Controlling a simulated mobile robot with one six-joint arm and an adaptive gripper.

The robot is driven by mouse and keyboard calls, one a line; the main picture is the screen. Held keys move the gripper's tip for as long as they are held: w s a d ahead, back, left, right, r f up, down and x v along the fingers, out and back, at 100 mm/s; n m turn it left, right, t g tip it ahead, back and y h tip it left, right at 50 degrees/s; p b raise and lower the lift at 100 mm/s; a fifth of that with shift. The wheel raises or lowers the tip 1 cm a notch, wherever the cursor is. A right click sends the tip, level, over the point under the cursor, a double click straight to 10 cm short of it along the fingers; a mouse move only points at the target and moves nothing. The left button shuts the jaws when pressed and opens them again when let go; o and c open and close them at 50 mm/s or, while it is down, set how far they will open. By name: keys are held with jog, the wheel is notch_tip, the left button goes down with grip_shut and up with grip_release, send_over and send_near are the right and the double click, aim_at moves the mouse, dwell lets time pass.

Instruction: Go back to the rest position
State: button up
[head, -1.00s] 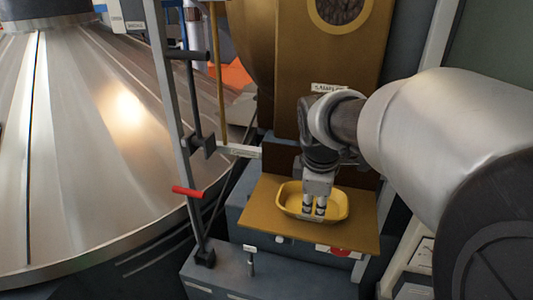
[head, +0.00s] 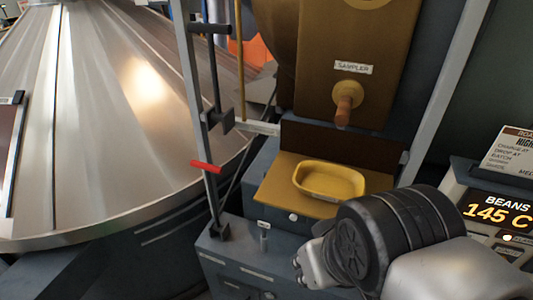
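My gripper (head: 300,268) is at the bottom middle of the head view, in front of and below the yellow tray (head: 330,195). Only a small part of it shows beside my dark wrist joint, and its fingers are too hidden to tell open from shut. No held object shows. The yellow tray sits on the brown shelf (head: 268,192) and looks empty. The sampler (head: 350,95) with its wooden handle is above the tray, clear of my arm.
A large metal cone (head: 110,110) fills the left. A grey post with a red lever (head: 206,167) stands left of the shelf. A display (head: 497,208) reading "BEANS 145 C" is at the right. A grey upright (head: 447,85) stands between shelf and display.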

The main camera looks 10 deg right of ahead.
jog(key=shift+s+a+f, duration=0.1)
jog(key=shift+a+f, duration=0.05)
